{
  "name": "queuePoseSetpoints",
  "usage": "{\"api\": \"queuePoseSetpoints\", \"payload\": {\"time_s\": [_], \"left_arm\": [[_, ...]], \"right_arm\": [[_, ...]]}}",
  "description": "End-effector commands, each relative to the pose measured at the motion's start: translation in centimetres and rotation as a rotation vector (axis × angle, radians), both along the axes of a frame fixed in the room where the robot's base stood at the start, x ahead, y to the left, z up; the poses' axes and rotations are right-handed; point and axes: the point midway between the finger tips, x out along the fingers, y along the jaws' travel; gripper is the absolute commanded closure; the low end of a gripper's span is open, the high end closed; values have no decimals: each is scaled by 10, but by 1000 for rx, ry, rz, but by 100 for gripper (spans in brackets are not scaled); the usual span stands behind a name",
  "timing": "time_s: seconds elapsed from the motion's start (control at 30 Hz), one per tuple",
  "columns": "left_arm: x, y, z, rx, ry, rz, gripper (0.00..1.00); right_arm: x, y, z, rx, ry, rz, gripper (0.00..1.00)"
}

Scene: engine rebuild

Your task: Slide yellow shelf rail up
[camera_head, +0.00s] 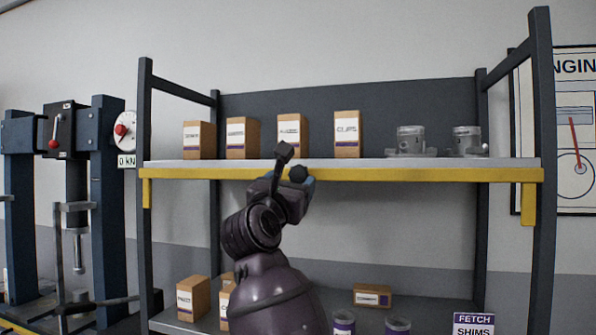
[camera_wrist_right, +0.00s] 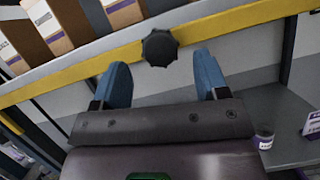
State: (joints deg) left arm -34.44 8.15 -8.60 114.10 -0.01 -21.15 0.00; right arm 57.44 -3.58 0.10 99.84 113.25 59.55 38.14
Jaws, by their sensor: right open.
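The yellow shelf rail (camera_head: 430,174) runs level along the front edge of the upper shelf, with a short yellow bracket hanging down at each end. A dark knob (camera_head: 298,174) sits on the rail near its middle. In the right wrist view the yellow rail (camera_wrist_right: 245,20) crosses at a slant, and the black lobed knob (camera_wrist_right: 159,47) stands out from it. My right gripper (camera_head: 290,180) is at the rail. Its two blue fingers (camera_wrist_right: 160,68) are open, with the knob centred between and just beyond their tips; no contact shows. My left gripper is not in view.
Several cardboard boxes (camera_head: 347,134) and metal piston-like parts (camera_head: 411,140) stand on the upper shelf. The lower shelf (camera_head: 430,314) holds boxes and jars. Dark uprights (camera_head: 540,240) frame the rack. A blue press (camera_head: 108,200) stands at the left. The space between the shelves is mostly free.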

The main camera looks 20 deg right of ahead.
Motion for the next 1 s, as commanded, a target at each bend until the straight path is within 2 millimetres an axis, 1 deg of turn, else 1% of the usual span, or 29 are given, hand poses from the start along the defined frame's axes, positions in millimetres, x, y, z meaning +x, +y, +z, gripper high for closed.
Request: {"api": "queuePoseSetpoints", "payload": {"time_s": [0.03,0.2,0.3,0.43,0.7,0.77,1.0], "left_arm": [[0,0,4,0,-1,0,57],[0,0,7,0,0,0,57],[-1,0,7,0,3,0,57],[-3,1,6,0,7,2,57],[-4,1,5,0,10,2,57],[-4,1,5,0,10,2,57],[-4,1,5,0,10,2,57]], "right_arm": [[6,-5,6,-3,-1,-3,32],[22,-18,13,-3,0,-1,32],[28,-22,16,-2,0,-1,32],[32,-25,17,0,0,0,32],[33,-25,17,0,0,1,32],[33,-25,17,-1,-1,1,40],[33,-25,17,-2,0,0,77]]}}
